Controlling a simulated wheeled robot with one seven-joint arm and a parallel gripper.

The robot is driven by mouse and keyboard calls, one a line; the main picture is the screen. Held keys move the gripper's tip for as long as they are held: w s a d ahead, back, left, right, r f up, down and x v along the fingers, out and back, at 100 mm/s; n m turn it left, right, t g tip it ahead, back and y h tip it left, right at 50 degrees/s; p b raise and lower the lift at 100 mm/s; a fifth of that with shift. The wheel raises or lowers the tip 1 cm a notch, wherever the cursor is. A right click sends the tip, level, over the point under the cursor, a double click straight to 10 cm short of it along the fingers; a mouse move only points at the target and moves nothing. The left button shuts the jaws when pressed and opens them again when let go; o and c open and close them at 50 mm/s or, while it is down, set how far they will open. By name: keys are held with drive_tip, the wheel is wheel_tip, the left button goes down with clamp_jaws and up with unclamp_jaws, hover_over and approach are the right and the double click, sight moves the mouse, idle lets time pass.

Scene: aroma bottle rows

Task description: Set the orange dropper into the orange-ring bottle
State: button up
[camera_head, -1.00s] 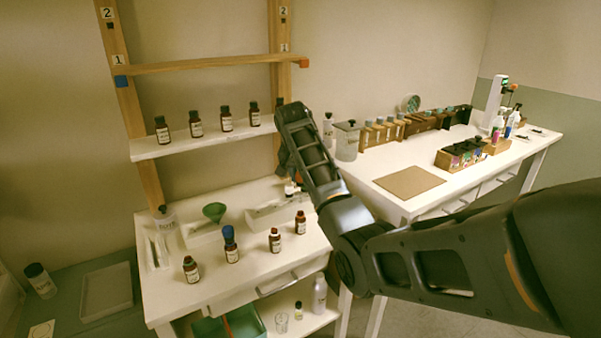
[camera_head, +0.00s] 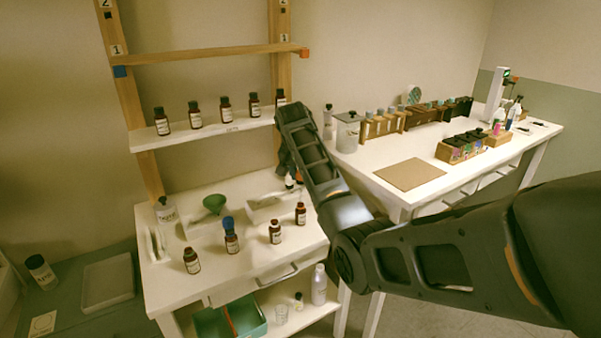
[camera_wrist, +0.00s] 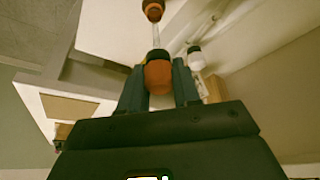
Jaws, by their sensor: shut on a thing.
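My gripper (camera_wrist: 159,88) is shut on the orange dropper (camera_wrist: 158,74), holding it by its orange bulb. The dropper's pale glass tube reaches away from the fingers toward a brown bottle with an orange ring (camera_wrist: 153,9) at the top edge of the wrist view. The tube's end lies close to that bottle; I cannot tell whether it is inside. In the head view my gripper (camera_head: 290,170) is over the right part of the white table, mostly hidden by my arm. A bottle (camera_head: 300,213) stands on the table below it; its ring colour is hard to make out.
Other brown bottles (camera_head: 275,232) stand in a front row, one with a blue dropper (camera_head: 231,226). A green funnel (camera_head: 214,204) sits behind. A shelf (camera_head: 205,133) carries more bottles.

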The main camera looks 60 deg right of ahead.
drive_tip(key=shift+f, duration=0.35)
idle(0.3)
drive_tip(key=shift+f+b, duration=0.9)
drive_tip(key=shift+f, duration=1.1)
drive_tip(key=shift+f, duration=0.1)
drive_tip(key=shift+f+b, duration=0.7)
drive_tip(key=shift+f, duration=0.6)
drive_tip(key=o, duration=0.7)
drive_tip(key=shift+r, duration=0.1)
